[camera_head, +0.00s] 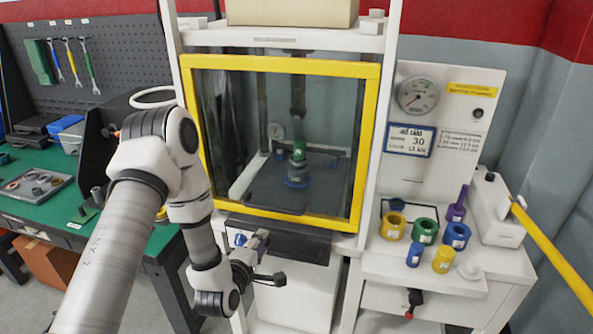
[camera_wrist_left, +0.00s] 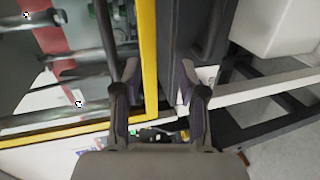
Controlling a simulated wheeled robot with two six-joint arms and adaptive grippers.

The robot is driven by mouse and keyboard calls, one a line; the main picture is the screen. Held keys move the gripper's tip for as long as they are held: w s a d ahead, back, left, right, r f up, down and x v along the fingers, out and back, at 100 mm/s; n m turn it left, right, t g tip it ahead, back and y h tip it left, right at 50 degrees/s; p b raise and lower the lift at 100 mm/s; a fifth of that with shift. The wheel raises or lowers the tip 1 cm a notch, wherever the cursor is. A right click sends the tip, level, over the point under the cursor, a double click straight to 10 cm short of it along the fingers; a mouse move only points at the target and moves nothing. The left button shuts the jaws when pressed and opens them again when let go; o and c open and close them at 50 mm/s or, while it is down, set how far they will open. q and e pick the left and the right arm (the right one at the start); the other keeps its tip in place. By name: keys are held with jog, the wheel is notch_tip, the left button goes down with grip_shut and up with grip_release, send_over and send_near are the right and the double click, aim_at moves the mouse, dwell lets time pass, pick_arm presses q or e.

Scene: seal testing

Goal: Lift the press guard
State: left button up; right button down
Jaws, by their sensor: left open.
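The press guard (camera_head: 285,66) is a clear pane in a yellow frame. In the head view it is down over the front of the white press. Behind the pane, a green and blue part (camera_head: 298,170) stands on a dark plate. My left gripper (camera_head: 268,260) is in front of the press, below the guard's lower bar, with its fingers apart and nothing held. In the left wrist view, the guard's yellow bar (camera_wrist_left: 149,60) shows between the two open fingers (camera_wrist_left: 158,92), nearer the left one; I cannot tell whether they touch. My right gripper is out of view.
A shelf right of the press holds coloured rings and cylinders (camera_head: 424,231). A gauge (camera_head: 417,95) is on the panel above. A yellow lever (camera_head: 555,255) sticks out from a white box (camera_head: 497,208). A green bench (camera_head: 60,190) with tools stands left.

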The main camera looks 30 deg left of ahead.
pick_arm(q)
jog(key=n+p, duration=0.1)
send_near(264, 209)
jog(key=w, duration=0.3)
jog(key=shift+y, duration=0.4)
jog(key=p+x, duration=0.1)
jog(key=x, duration=0.2)
jog(key=p+x, duration=0.1)
jog(key=x, duration=0.3)
jog(key=shift+s+a+f, duration=0.1)
jog(key=shift+f, duration=0.15)
jog(key=shift+w+a+f, duration=0.15)
jog(key=shift+w+a, duration=0.05)
jog(key=shift+w, duration=0.2)
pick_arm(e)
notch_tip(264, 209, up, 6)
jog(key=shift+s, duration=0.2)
pick_arm(q)
jog(key=shift+d, duration=0.1)
grip_shut()
